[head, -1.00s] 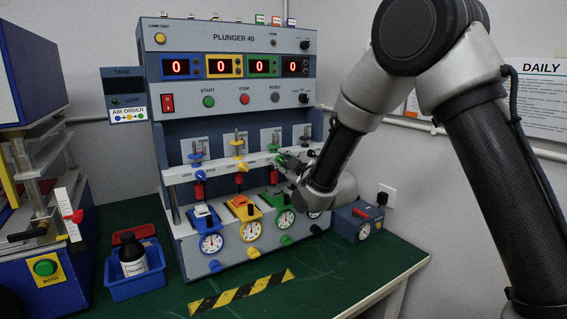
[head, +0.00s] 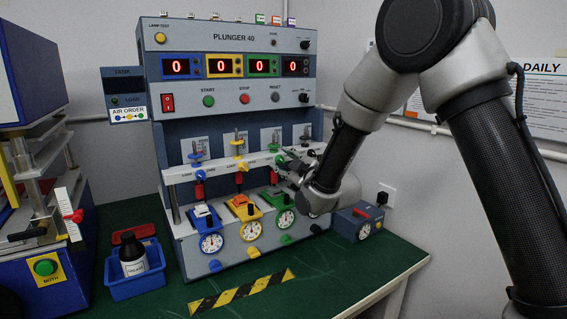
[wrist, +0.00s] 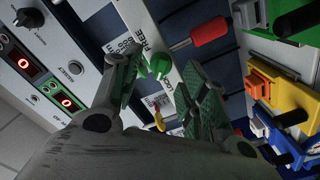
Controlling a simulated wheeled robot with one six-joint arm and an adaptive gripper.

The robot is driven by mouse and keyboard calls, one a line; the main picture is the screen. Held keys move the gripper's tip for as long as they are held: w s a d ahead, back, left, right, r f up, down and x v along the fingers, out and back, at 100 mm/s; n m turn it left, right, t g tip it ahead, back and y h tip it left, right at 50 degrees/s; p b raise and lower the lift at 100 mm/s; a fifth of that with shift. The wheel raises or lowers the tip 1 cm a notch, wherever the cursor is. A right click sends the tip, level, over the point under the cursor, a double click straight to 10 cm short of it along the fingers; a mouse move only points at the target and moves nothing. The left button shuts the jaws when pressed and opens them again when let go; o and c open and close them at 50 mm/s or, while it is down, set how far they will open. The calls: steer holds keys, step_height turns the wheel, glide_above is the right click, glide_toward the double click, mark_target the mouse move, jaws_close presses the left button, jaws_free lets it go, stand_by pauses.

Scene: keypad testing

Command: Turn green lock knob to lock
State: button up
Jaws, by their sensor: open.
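The green lock knob (wrist: 160,65) sits on the white rail, beside printed lettering. In the wrist view it appears between the two fingertips of my gripper (wrist: 163,75), with a visible gap on at least the right side. My gripper is open with nothing held. In the head view my gripper (head: 288,162) is at the rail in front of the green column. It largely hides the green knob there. I cannot tell whether a finger touches the knob.
A red-handled part (wrist: 208,31) sticks out close to the green knob. A yellow knob (wrist: 159,115) is farther along the rail. The blue and yellow stations (head: 240,208) stand left of my gripper. A blue box (head: 358,222) stands at the right.

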steer(key=v, duration=1.1)
steer(key=shift+w, duration=0.1)
